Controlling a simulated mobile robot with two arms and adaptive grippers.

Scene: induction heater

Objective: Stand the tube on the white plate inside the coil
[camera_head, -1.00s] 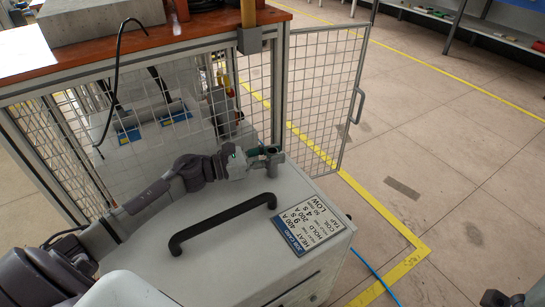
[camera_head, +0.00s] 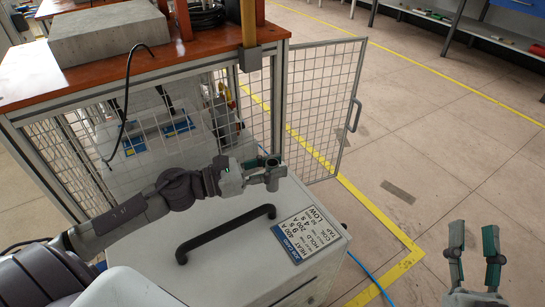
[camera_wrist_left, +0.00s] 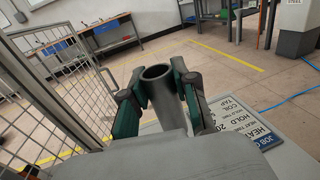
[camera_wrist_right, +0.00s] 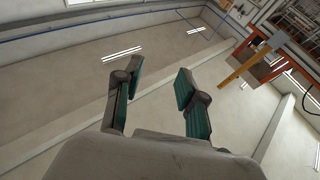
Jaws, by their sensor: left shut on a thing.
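The tube (camera_wrist_left: 157,73) is a grey, open-topped metal cylinder, roughly upright in the left wrist view. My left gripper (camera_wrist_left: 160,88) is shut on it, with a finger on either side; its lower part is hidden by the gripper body. In the head view my left gripper (camera_head: 268,172) holds the tube (camera_head: 272,162) above the back edge of the grey cabinet top, outside the mesh cage. My right gripper (camera_head: 473,240) is open and empty over the floor at the right, also open in the right wrist view (camera_wrist_right: 155,88). I cannot make out the coil or the white plate.
The mesh cage (camera_head: 60,145) stands under the orange bench top (camera_head: 30,90), with its mesh door (camera_head: 325,100) swung open to the right. The grey cabinet has a black handle (camera_head: 225,234) and a job card (camera_head: 300,234).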

